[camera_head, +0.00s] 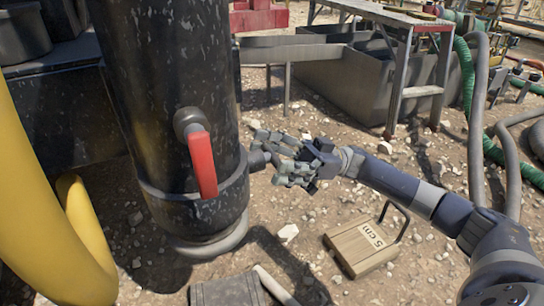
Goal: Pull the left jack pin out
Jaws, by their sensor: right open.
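A thick black jack leg (170,80) stands upright left of centre. A red handle (202,165) hangs from a dark round boss (187,120) on its front. A short dark stub (257,160) sticks out from the leg's right side, low down; I cannot tell whether the stub or the red-handled part is the jack pin. My right gripper (270,158) comes in from the right, open and empty, its fingers pointing at the leg beside the stub. The fingers look close to the stub; contact is not clear. My left gripper is not in view.
A yellow pipe (45,190) curves along the left. A grey metal tank (345,85) and table frame (400,75) stand behind. Hoses (477,120) run at right. Open gravel lies between.

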